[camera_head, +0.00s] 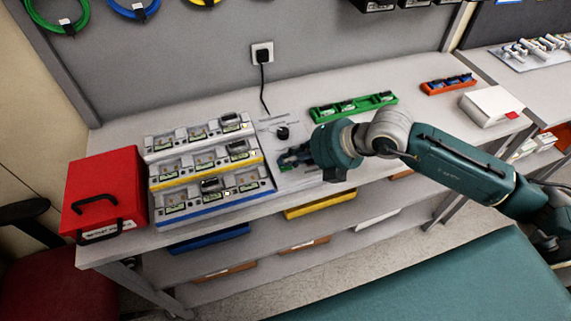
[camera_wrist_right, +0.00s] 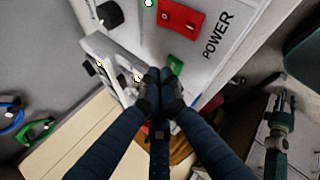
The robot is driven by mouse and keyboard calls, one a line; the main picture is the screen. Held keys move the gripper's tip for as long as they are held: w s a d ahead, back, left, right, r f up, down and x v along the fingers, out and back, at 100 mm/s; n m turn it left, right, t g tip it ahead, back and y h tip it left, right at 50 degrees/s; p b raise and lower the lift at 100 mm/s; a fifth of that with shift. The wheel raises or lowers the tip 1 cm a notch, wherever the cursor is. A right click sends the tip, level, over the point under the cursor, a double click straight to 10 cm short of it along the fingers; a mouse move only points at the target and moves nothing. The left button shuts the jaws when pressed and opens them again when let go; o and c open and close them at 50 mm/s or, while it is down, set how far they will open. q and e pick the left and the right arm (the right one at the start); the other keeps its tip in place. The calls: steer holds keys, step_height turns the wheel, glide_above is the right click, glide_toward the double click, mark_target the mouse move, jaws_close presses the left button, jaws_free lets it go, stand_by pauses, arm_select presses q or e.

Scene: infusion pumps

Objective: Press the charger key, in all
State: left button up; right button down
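In the wrist view a pale panel (camera_wrist_right: 238,55) marked POWER bears a red switch block (camera_wrist_right: 180,18), a green key (camera_wrist_right: 174,66) and a black knob (camera_wrist_right: 109,14). In the head view, this seems to be the pale unit (camera_head: 297,182) with a dark knob, right of the pump racks. My right gripper (camera_wrist_right: 163,78) has its fingers together, with the tips close beside the green key; I cannot tell if they touch it. In the head view my right gripper (camera_head: 292,157) is partly hidden by its own wrist. A teal shape with dark prongs (camera_wrist_right: 278,122) may be my left gripper.
Three pump racks (camera_head: 204,157) and a red case (camera_head: 104,191) stand at left. A green tray (camera_head: 353,106), an orange tray (camera_head: 448,84) and a white box (camera_head: 491,106) are on the right. A black cable drops from the wall socket (camera_head: 262,53).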

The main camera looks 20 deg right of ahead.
mark_target(288, 168)
steer(key=shift+r, duration=0.55)
steer(key=shift+r+p, duration=1.8)
steer(key=shift+r, duration=0.75)
steer(key=shift+f, duration=0.1)
